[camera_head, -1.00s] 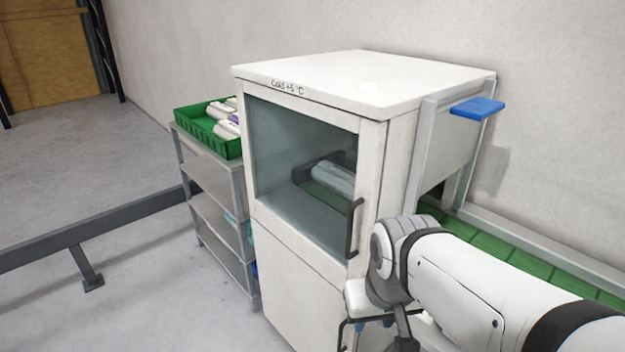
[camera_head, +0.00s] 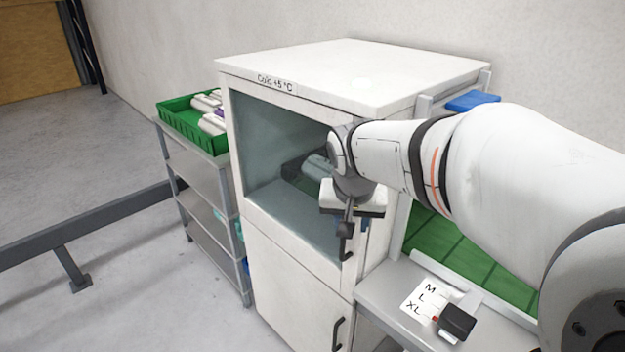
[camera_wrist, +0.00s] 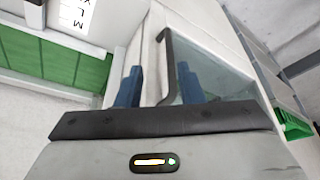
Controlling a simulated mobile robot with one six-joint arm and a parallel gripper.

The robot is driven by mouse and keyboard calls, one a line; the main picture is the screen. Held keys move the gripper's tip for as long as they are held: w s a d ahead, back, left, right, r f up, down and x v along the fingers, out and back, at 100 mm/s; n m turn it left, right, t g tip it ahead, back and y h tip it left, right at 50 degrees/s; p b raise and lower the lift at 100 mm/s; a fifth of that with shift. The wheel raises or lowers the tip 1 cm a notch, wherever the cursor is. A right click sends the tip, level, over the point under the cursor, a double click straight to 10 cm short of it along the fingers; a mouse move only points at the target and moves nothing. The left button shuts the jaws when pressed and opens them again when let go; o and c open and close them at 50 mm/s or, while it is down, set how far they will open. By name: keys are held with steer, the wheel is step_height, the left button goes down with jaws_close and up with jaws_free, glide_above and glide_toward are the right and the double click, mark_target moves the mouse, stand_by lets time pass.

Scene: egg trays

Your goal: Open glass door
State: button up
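The glass door (camera_head: 275,160) is the upper front of a white cabinet marked "Cold +5 °C" (camera_head: 350,70); it looks shut. Its dark bar handle (camera_head: 346,248) is at the door's right edge, partly hidden behind my gripper (camera_head: 352,222). In the wrist view, my gripper (camera_wrist: 158,80) has its two blue fingers apart. The handle (camera_wrist: 167,50) appears in the gap between them, nearer the right finger. I cannot tell whether a finger touches it. The glass (camera_wrist: 215,75) shows to the right.
A lower cabinet handle (camera_head: 337,335) is below. A metal rack (camera_head: 205,180) with a green crate (camera_head: 180,127) stands left. A grey table (camera_head: 385,290) with an M/L/XL label (camera_head: 423,298) is at the right. A low rail (camera_head: 90,230) crosses the floor at the left.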

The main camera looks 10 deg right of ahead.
steer(key=shift+m, duration=0.4)
steer(key=w+f, duration=0.6)
steer(key=shift+w+d+f+p, duration=0.1)
steer(key=shift+w+d+p, duration=0.05)
steer(key=shift+d+p, duration=0.15)
steer(key=shift+c, duration=0.2)
jaws_close()
